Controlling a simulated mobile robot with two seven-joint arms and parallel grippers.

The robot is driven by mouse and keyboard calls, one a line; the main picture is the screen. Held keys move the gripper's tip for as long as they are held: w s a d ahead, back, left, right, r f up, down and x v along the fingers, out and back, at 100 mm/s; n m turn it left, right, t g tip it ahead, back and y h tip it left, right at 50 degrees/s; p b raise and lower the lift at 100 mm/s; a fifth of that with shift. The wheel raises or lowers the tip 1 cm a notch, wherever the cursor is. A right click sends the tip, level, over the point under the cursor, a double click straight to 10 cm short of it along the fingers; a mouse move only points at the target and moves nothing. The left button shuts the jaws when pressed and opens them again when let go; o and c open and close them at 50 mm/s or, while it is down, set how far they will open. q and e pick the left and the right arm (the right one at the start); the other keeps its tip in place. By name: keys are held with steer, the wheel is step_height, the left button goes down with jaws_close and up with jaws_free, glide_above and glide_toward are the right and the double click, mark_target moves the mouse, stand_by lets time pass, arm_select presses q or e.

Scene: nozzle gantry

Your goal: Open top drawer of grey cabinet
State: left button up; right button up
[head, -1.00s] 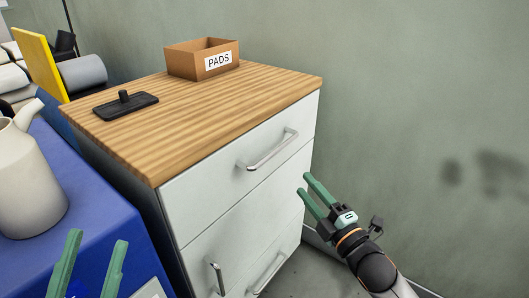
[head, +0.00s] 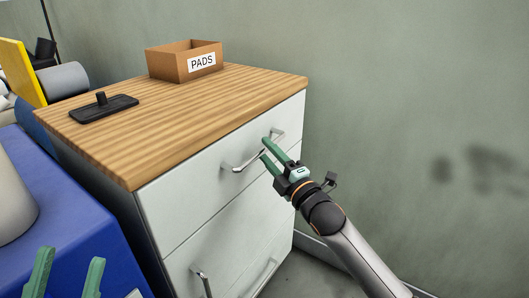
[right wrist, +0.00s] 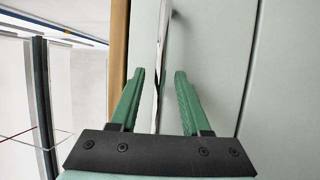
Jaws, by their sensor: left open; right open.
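The grey cabinet has a wooden top (head: 190,105) and white-grey drawer fronts. Its top drawer (head: 195,205) looks flush with the cabinet. The top drawer's silver bar handle (head: 238,167) also shows in the right wrist view (right wrist: 163,25). My right gripper (head: 267,148) is open at the handle, its green fingers pointing at the drawer front. In the right wrist view, the handle bar lines up with the gap between the two fingertips (right wrist: 160,74); contact cannot be told. My left gripper (head: 71,256) is open and empty at the lower left, away from the cabinet's handles.
A cardboard box marked PADS (head: 182,65) and a black tray-like piece with a knob (head: 104,109) sit on the cabinet top. Lower drawers have handles (head: 203,283). A blue-covered table (head: 75,210) stands left. A wall is behind; floor right of the cabinet is clear.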

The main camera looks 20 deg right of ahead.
steer(key=shift+x, duration=0.9)
jaws_close()
stand_by(0.9)
